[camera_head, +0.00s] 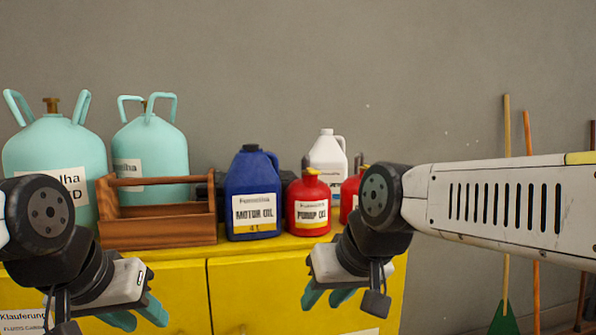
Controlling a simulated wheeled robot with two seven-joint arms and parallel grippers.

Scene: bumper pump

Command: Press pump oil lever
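The red pump oil can (308,204) stands upright on the yellow cabinet, its label facing me. Its dark lever and spout area shows at the top (306,163), small and hard to make out. My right gripper (328,298) hangs in front of the cabinet, below and slightly right of the can, not touching it. Its teal fingers appear apart, with nothing seen between them. My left gripper (138,316) is low at the left, in front of the cabinet; its teal fingers also appear apart and empty.
A blue motor oil jug (253,193) stands just left of the can. A white jug (328,158) and another red can (349,197) are behind at right. A wooden toolbox (158,226) and two teal tanks (55,150) fill the left of the yellow cabinet (250,290).

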